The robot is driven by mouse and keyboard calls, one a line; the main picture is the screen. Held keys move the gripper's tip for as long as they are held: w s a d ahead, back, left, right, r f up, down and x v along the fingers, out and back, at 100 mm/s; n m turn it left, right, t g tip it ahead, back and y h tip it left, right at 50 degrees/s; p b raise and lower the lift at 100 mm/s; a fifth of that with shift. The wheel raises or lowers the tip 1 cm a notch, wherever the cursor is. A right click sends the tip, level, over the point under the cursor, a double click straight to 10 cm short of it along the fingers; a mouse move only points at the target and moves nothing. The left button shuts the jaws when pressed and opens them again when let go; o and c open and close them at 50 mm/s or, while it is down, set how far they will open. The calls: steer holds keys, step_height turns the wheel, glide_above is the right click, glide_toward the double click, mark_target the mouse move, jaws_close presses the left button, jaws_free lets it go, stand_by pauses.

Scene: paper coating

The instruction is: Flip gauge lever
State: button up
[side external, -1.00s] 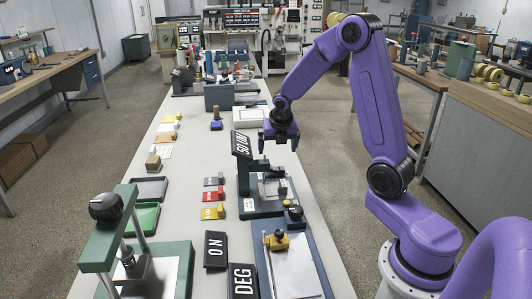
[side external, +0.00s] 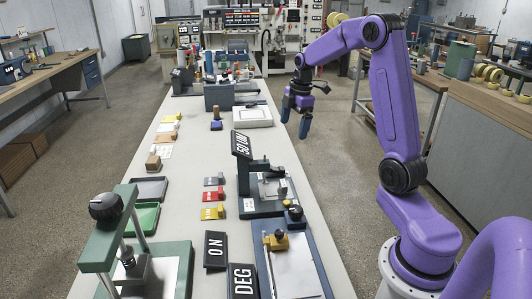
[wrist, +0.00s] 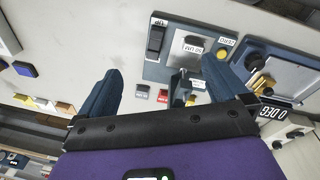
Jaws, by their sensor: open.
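The gauge (side external: 268,207) is a dark blue-grey stand on the bench with a tilted black "50 UM" sign (side external: 242,146) at its left. A dark arm (side external: 262,166) stands above its pale plate; I cannot tell surely which part is the lever. The gauge shows also in the wrist view, with its pale plate (wrist: 190,46) at the top, beyond the fingers. My gripper (side external: 295,123) is open and empty, with blue fingers pointing down, in the air above and behind the gauge, clear of it. In the wrist view the open fingers (wrist: 163,71) stand wide apart.

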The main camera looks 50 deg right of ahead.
mark_target(281, 168)
steer(key=w+f+m, duration=0.1)
steer(key=f, duration=0.4)
steer(key=w+f+m+y, duration=0.1)
steer(key=f+m, duration=0.1)
steer(key=f, duration=0.4)
steer(key=w+f+m, duration=0.1)
steer(key=f, duration=0.4)
steer(key=shift+w+a+f+y, duration=0.15)
steer(key=shift+a+f+y, duration=0.1)
steer(key=shift+f+y, duration=0.05)
steer(key=shift+w+a+r+g+h, duration=0.25)
steer(key=shift+r+g+h, duration=0.15)
steer(key=shift+g+h, duration=0.3)
step_height(281, 168, up, 18)
steer(key=s+a, duration=0.5)
steer(key=a, duration=0.6)
steer(key=s+a+n, duration=0.1)
steer(key=s+a, duration=0.4)
steer(key=a, duration=0.6)
steer(key=shift+s+a+r, duration=0.15)
steer(key=shift+s+a, duration=0.1)
steer(key=shift+s, duration=0.15)
